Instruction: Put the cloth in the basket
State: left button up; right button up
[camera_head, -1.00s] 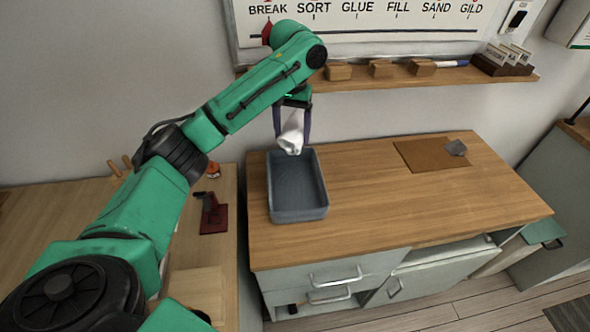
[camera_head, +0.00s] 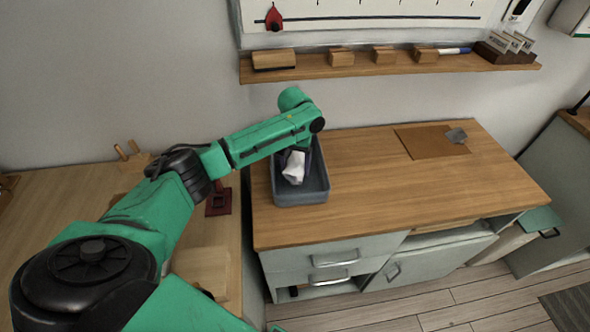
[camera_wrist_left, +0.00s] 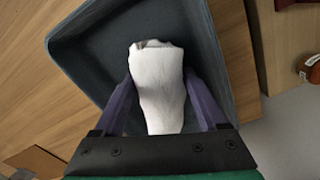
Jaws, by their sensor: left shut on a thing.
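The white cloth (camera_head: 294,168) is in my left gripper, inside the rim of the blue-grey basket (camera_head: 312,188) in the head view. The basket stands at the left end of the wooden counter. In the left wrist view the cloth (camera_wrist_left: 158,85) hangs between the two purple fingers of my left gripper (camera_wrist_left: 158,88), which is shut on it. The basket's dark floor and walls (camera_wrist_left: 212,60) surround it there. The arm hides part of the basket's far side in the head view. My right gripper is in no view.
A brown mat (camera_head: 428,142) with a small grey piece lies at the counter's back right. The counter (camera_head: 400,190) between is clear. A shelf (camera_head: 390,70) with wooden blocks runs along the wall above. A red item (camera_head: 218,202) lies on the left table.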

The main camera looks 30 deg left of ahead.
aim_at(295, 163)
pick_arm(q)
notch_tip(295, 163, down, 3)
jog(key=shift+r, duration=0.2)
jog(key=o, duration=1.3)
notch_tip(295, 163, up, 12)
jog(key=shift+r+b, duration=0.1)
jog(key=shift+b, duration=0.5)
